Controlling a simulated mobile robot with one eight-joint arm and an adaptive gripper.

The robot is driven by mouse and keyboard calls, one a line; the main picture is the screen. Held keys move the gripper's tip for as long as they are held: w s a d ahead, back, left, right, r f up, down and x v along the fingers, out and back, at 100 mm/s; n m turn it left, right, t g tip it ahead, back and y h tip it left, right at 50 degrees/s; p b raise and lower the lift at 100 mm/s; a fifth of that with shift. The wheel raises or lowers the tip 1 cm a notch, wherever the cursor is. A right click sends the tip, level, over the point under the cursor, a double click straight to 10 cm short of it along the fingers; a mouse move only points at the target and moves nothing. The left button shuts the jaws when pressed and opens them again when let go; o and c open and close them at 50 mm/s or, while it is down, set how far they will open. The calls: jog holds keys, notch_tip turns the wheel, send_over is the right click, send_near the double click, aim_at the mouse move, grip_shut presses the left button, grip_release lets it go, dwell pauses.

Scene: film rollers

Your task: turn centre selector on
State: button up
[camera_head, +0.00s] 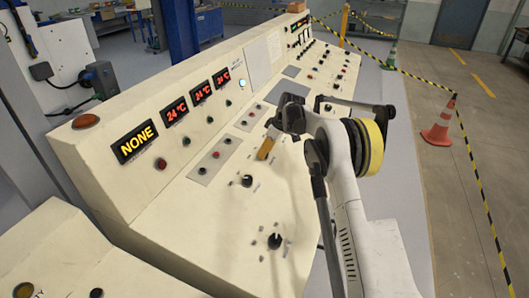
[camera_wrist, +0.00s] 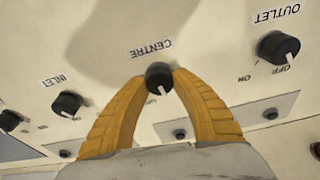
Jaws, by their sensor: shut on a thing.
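The centre selector (camera_wrist: 159,75) is a black round knob with a white pointer mark, under an upside-down CENTRE label (camera_wrist: 152,49) in the wrist view. Its pointer faces toward the bottom of the picture, slightly right. A small mark shows at its lower left, too faint to read surely. My gripper (camera_wrist: 159,82) has its two yellow-orange fingers closed on the knob from both sides. In the head view my gripper (camera_head: 266,148) is down at the sloped cream console (camera_head: 215,225), and the selector is hidden there.
The inlet knob (camera_wrist: 67,103) is left and the outlet knob (camera_wrist: 278,47) right of the centre one, both close by. A raised panel with a NONE display (camera_head: 135,142) and several red temperature displays (camera_head: 176,110) runs along the console's back. A cone (camera_head: 439,122) stands on the floor.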

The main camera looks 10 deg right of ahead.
jog(key=m, duration=0.4)
jog(key=shift+h, duration=0.4)
jog(key=shift+m+t+p, duration=0.3)
jog(key=shift+m, duration=1.4)
jog(key=o, duration=1.2)
jog(key=v, duration=1.2)
jog(key=shift+a, duration=0.2)
